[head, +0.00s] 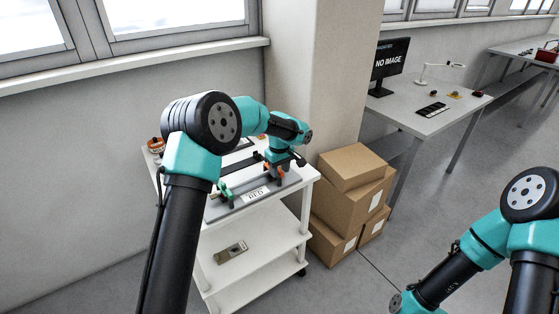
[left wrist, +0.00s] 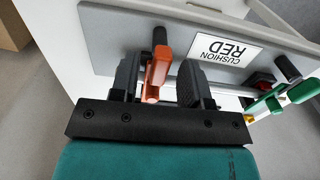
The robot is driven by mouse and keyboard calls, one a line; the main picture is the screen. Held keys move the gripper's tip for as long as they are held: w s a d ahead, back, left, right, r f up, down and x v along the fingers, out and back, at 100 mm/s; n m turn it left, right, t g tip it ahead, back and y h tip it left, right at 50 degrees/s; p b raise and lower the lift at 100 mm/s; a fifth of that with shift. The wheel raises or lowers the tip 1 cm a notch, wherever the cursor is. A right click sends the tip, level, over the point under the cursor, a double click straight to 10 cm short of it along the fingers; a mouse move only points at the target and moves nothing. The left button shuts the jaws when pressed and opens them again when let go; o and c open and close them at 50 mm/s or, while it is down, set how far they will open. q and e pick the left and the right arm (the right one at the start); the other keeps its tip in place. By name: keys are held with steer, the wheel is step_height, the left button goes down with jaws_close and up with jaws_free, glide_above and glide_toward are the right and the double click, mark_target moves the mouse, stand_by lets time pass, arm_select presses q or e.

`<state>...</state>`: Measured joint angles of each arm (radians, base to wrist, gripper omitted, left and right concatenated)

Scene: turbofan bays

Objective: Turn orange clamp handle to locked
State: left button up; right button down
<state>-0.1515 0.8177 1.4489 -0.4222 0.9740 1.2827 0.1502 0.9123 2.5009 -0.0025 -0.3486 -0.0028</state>
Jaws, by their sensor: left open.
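The orange clamp handle (left wrist: 158,66) stands between the two open fingers of my left gripper (left wrist: 160,82) in the left wrist view. A gap shows on the right side of the handle; on the left, I cannot tell if a finger touches it. In the head view, the orange handle (head: 281,172) is at the right end of a grey fixture plate on the white cart, and my left gripper (head: 284,160) is right at it, partly hiding it. My right gripper is outside the views.
The grey plate (left wrist: 120,30) bears a label (left wrist: 227,50) reading RED CUSHION, and a green clamp handle (left wrist: 290,96) beyond it. The white cart (head: 255,238) has a small device (head: 231,252) on its lower shelf. Cardboard boxes (head: 345,200) stand right of the cart.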

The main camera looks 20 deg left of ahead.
mark_target(279, 171)
arm_select(q)
step_height(279, 171, up, 17)
steer(key=shift+r, duration=0.2)
stand_by(0.4)
